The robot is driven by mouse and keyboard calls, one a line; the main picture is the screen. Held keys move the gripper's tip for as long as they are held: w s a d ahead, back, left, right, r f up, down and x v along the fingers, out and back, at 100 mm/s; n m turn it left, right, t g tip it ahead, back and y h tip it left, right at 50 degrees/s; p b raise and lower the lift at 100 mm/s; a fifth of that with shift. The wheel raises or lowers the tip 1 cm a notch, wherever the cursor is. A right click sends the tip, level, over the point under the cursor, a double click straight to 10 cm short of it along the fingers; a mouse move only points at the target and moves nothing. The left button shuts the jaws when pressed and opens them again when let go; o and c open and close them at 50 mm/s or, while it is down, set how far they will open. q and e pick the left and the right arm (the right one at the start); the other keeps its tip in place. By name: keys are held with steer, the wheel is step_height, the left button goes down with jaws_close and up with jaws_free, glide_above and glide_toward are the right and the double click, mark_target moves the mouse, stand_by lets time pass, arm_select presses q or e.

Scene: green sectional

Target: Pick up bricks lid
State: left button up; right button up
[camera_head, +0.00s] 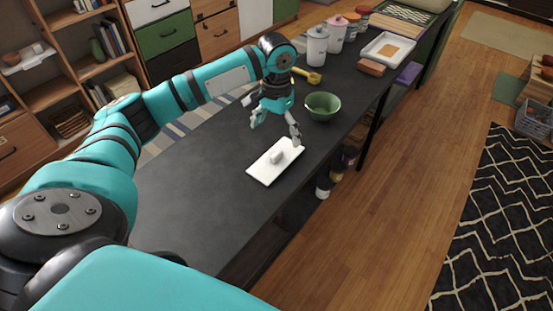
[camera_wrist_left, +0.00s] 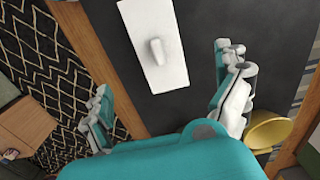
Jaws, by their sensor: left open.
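A white rectangular lid (camera_head: 265,171) with a raised grip in its middle lies flat on the dark tabletop. It also shows at the top of the left wrist view (camera_wrist_left: 140,18), where its upper edge is cut off. My left gripper (camera_head: 276,129) is open and empty, just beyond the lid's far end, with one finger close to that end; I cannot tell if they touch. In the left wrist view my left gripper's fingers (camera_wrist_left: 165,85) stand wide apart, with the lid ahead of and between them. My right gripper is not in view.
Farther back are canisters (camera_head: 317,46), a white tray (camera_head: 390,47) and a reddish block (camera_head: 371,67). The near tabletop (camera_head: 195,200) is clear.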

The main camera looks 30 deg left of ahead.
mark_target(276, 153)
arm_select(q)
step_height(276, 153, down, 4)
steer(key=shift+f, duration=0.55)
step_height(276, 153, down, 4)
steer(key=shift+s+f, duration=0.15)
steer(key=shift+f, duration=0.2)
steer(key=shift+d, duration=0.1)
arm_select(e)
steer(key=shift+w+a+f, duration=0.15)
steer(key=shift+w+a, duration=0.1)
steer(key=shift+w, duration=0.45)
arm_select(q)
steer(key=shift+c, duration=0.8)
steer(key=c, duration=0.9)
steer(key=shift+c, duration=0.6)
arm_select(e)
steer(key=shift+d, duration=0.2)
